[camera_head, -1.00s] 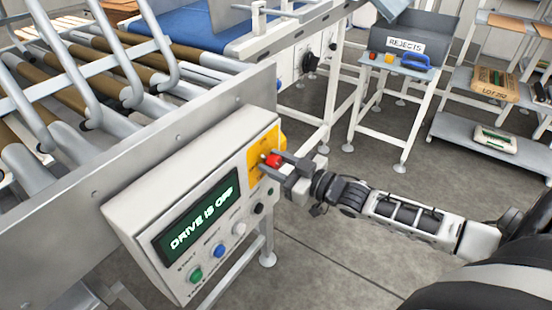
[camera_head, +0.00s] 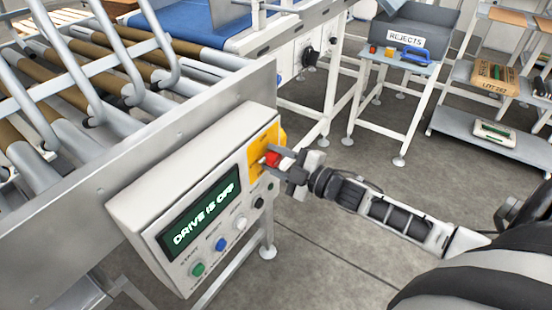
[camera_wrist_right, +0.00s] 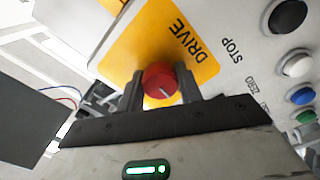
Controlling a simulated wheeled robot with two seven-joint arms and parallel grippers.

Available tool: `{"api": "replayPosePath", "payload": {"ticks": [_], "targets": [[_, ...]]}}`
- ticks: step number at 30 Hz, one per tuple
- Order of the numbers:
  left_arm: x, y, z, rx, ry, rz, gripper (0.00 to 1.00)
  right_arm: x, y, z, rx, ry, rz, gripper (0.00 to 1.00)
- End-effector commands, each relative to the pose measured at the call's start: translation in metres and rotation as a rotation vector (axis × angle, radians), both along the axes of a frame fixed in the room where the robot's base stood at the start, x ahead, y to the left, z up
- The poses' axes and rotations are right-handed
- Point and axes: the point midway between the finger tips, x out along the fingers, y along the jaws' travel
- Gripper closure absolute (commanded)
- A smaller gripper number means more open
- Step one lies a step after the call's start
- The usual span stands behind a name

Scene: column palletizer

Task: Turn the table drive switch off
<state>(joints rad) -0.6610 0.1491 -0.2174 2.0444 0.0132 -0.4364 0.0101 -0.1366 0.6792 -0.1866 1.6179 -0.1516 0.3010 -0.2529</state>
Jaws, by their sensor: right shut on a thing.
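The red drive switch knob (camera_head: 272,158) sits on a yellow plate (camera_head: 258,146) at the right end of the white control box. My right gripper (camera_head: 274,160) is at the knob, with one finger on each side of it, and is shut on it. In the right wrist view the red knob (camera_wrist_right: 159,80) with its white mark is between the dark fingers, below the word DRIVE. The box's display (camera_head: 199,212) reads "DRIVE IS OFF". My left gripper is not in view.
Green (camera_head: 198,269), blue (camera_head: 220,244), white and black buttons line the box's lower face. The roller table's metal side plate (camera_head: 150,150) runs behind the box. A rejects stand (camera_head: 398,58) and shelves (camera_head: 480,128) are at the back right. Open floor lies between.

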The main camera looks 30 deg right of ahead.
Motion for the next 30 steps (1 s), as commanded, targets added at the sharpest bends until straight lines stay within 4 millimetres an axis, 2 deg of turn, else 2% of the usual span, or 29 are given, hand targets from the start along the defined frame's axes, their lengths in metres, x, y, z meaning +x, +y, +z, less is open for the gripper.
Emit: {"api": "replayPosePath", "payload": {"ticks": [9, 24, 25, 26, 27, 30], "targets": [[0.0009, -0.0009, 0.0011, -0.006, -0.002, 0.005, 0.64, -0.0004, 0.0007, -0.0001, -0.090, -0.038, 0.002, 0.87], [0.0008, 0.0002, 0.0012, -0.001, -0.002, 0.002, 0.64, -0.0004, 0.0007, -0.0001, -0.107, -0.044, 0.002, 0.87], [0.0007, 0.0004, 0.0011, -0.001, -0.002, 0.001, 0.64, -0.0004, 0.0007, -0.0001, -0.107, -0.044, 0.002, 0.56], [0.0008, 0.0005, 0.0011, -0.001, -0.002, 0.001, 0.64, -0.0004, 0.0007, -0.0001, -0.107, -0.044, 0.002, 0.48], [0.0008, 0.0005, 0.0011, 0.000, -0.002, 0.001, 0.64, -0.0004, 0.0006, -0.0002, -0.107, -0.044, 0.002, 0.43], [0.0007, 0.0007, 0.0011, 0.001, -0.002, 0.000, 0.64, -0.0002, 0.0005, -0.0001, -0.106, -0.044, 0.001, 0.43]]}}
